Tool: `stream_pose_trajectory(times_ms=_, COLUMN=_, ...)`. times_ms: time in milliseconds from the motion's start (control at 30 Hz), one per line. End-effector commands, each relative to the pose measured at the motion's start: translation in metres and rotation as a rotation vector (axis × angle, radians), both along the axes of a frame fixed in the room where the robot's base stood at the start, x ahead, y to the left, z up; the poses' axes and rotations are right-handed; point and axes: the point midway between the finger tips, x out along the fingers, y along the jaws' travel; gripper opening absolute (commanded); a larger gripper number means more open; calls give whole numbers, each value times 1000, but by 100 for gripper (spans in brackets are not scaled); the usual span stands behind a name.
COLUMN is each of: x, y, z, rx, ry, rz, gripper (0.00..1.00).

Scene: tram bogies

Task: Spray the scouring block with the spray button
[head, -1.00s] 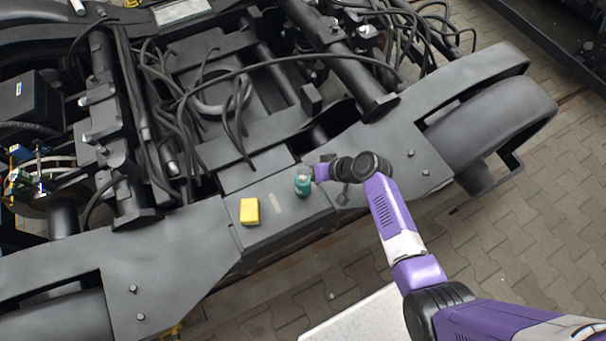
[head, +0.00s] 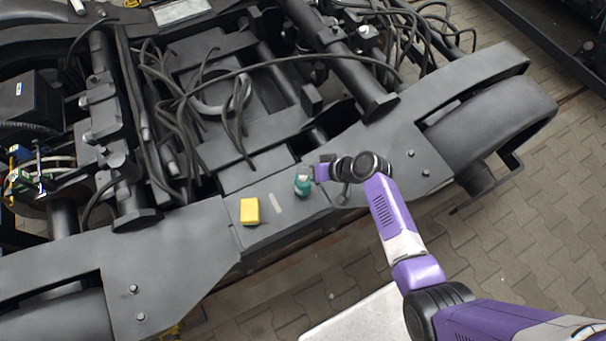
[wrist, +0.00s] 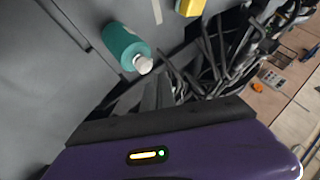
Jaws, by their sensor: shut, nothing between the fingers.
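The scouring block (head: 250,211) is yellow and lies flat on the dark bogie frame. It also shows at the top edge of the wrist view (wrist: 190,6). A green bottle (head: 302,186) stands to its right; in the wrist view the bottle (wrist: 122,43) has a white top (wrist: 143,65), which I take for the spray button. My gripper (wrist: 160,90) is shut and empty, its fingertips close beside the white top; I cannot tell whether they touch it. In the head view my gripper is just right of the bottle, its fingers mostly hidden by my wrist.
A pale strip (head: 274,203) lies on the frame between block and bottle. Loose black cables (head: 185,120) and pipes fill the bogie behind. The frame's flat top (head: 180,250) is clear to the left of the block.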

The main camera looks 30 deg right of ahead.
Motion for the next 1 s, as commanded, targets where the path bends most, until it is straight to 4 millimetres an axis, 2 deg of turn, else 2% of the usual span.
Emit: stream_pose_trajectory(times_ms=1000, x=0, y=0, z=-9, rx=0, ry=0, rz=0, gripper=0)
